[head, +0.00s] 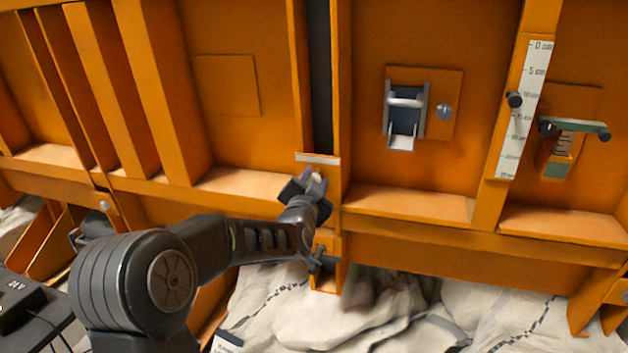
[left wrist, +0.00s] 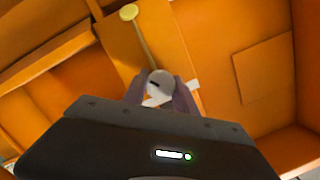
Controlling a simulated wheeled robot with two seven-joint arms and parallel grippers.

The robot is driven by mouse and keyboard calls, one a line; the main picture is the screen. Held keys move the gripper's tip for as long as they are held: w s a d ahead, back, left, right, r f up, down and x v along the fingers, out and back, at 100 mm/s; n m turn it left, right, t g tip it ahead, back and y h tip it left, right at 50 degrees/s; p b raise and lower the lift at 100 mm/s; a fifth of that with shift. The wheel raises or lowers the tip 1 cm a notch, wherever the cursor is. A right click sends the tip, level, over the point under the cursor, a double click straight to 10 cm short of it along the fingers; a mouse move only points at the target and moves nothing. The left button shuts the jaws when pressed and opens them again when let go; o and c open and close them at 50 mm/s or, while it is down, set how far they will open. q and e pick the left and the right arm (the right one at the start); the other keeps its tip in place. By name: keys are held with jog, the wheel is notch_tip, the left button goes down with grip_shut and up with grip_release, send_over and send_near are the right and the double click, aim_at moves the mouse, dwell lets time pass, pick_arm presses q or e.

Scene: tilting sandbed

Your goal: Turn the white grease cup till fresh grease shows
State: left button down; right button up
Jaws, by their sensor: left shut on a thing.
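The white grease cup (left wrist: 159,84) sits between the two fingers of my left gripper in the left wrist view, with a dark mark on its round face. My left gripper (left wrist: 160,96) is shut on it. In the head view my left gripper (head: 314,181) reaches up to the orange post below the dark vertical slot, and only a small pale bit of the cup (head: 318,178) shows between the fingers. A pale strip (head: 318,159) lies on the post just above the gripper. I cannot make out any grease. My right gripper is not in view.
A latch (head: 405,115) and a scale (head: 525,110) marked in cm are on the orange wall to the right. A green-topped lever (head: 580,127) stands beyond the scale. White sacks (head: 300,310) lie below the orange ledge.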

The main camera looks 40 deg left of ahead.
pick_arm(q)
jog(key=shift+m, duration=0.6)
jog(key=c, duration=1)
grip_release()
jog(key=v, duration=0.8)
jog(key=shift+w+d+f, duration=0.1)
